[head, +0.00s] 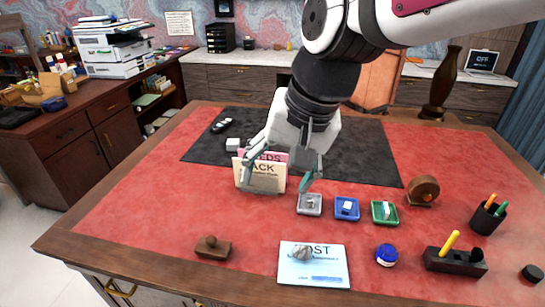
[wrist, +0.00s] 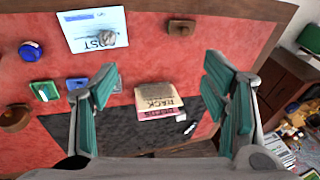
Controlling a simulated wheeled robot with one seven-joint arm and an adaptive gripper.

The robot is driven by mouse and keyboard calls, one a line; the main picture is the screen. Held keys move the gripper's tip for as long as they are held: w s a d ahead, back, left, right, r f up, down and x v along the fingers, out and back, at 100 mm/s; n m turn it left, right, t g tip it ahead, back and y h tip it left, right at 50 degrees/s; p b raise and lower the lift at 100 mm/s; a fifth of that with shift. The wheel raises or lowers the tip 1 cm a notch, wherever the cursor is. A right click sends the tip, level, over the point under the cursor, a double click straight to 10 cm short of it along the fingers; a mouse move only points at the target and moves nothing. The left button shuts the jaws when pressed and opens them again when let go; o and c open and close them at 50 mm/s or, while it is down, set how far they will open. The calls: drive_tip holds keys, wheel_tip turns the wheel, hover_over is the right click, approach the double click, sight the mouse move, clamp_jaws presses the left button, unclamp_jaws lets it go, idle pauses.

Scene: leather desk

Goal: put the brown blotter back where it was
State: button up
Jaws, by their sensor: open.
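The brown blotter (head: 212,247), a small wooden block with a knob on top, sits on the red leather at the front left of the desk. It also shows at the top of the wrist view (wrist: 181,28), apart from the gripper. My gripper (head: 279,172) is open and empty above the desk, near the standing seed packets (head: 262,178). In the wrist view its green-padded fingers (wrist: 160,75) are spread wide, with the packets visible beyond them.
A paper (head: 312,264) with a stone on it lies right of the blotter. Small grey (head: 309,204), blue (head: 347,208) and green (head: 384,212) trays stand mid-desk. A black mat (head: 360,160) covers the back. Red leather left of the packets is clear.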

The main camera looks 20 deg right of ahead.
drive_tip(key=s+d+n+t+h, duration=0.1)
drive_tip(key=s+d+n, duration=0.2)
drive_tip(key=s+n, duration=0.2)
drive_tip(key=s+r, duration=0.1)
drive_tip(key=s, duration=0.2)
drive_tip(key=shift+n+t+h, duration=0.3)
drive_tip(key=shift+h, duration=0.1)
drive_tip(key=shift+d, duration=0.1)
idle(0.6)
